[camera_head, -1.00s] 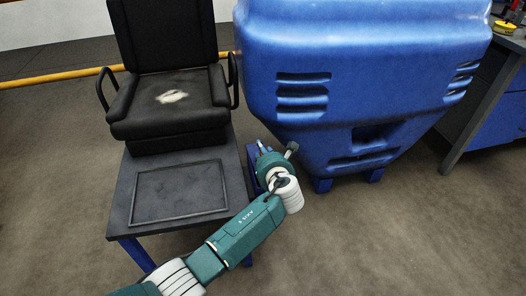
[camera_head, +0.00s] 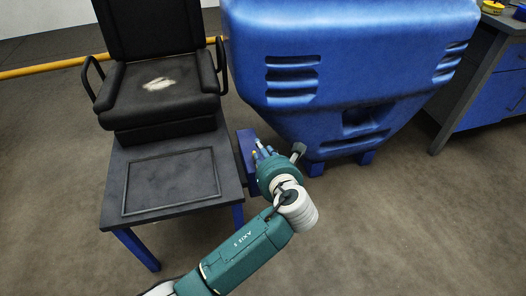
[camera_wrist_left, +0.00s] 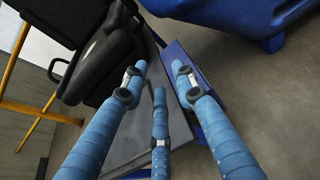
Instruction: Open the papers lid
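No part marked as a papers lid can be made out. A narrow blue box-like part (camera_head: 245,150) stands at the right side of a dark table (camera_head: 114,205), and its blue panel (camera_wrist_left: 207,81) shows in the left wrist view. My left gripper (camera_head: 264,152) is just right of this part in the head view. In the left wrist view, its blue fingers (camera_wrist_left: 160,76) are spread apart with nothing held between them. One finger overlaps the blue panel in the picture; I cannot tell whether it touches. My right gripper is not in view.
A black chair (camera_head: 158,85) with armrests stands on or behind the table. A large blue hopper-like body (camera_head: 385,85) rises close beyond my gripper. A grey workbench (camera_head: 477,75) stands at the far right. The floor in front is clear.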

